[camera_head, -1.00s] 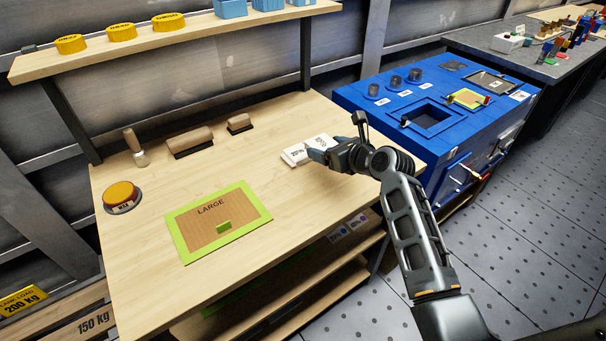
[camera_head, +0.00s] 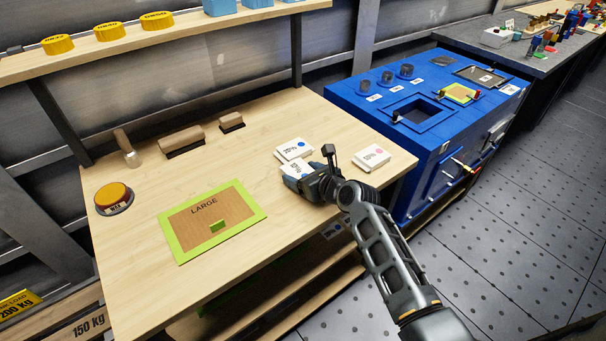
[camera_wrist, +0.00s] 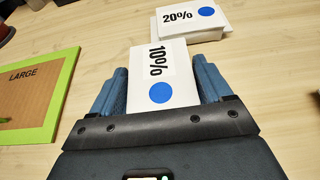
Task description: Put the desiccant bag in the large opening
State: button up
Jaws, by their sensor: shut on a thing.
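My gripper (camera_wrist: 158,92) is shut on a white bag labelled 10% (camera_wrist: 160,75) with a blue dot. The held bag also shows in the head view (camera_head: 293,168), low over the wooden table. I cannot tell whether it touches the table. A white 20% bag with a blue dot (camera_wrist: 190,18) lies just beyond it, seemingly on another white bag. A white bag with a pink dot (camera_head: 372,157) lies to the right of my gripper. The blue machine has a large square opening (camera_head: 420,117) in its top, uncovered and dark inside.
A brown panel marked LARGE (camera_head: 190,222), with a green border and small green handle, lies on the table (camera_head: 300,230). A yellow button (camera_head: 112,194) and wooden-handled tools (camera_head: 183,141) stand at the left and back. Small dark cylinders (camera_head: 387,77) stand on the machine.

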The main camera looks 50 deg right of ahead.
jog(key=o, duration=1.1)
jog(key=shift+f, duration=0.15)
jog(key=shift+r, duration=0.2)
jog(key=v, duration=1.2)
jog(key=s+a+n, duration=1.3)
jog(key=a+n, duration=0.4)
jog(key=n, duration=0.1)
jog(key=s+a+r+n+y, duration=0.1)
jog(key=s+a+r+n, duration=0.1)
jog(key=s+r+n, duration=0.2)
jog(key=s+a+r+n+t+y, duration=0.1)
jog(key=s+a+r+n, duration=0.1)
jog(key=n, duration=0.8)
jog(key=s+a+r+n+y, duration=0.1)
jog(key=s+a+r+n, duration=0.1)
jog(key=s+r+n, duration=0.3)
jog(key=shift+s+a+r+n+t+y, duration=0.1)
jog(key=shift+s+r+n+t+y, duration=0.1)
jog(key=shift+s+n, duration=0.3)
jog(key=shift+s+a+r+n+t+y, duration=0.1)
jog(key=shift+s+r+n+t+y, duration=0.1)
jog(key=shift+s+n, duration=0.3)
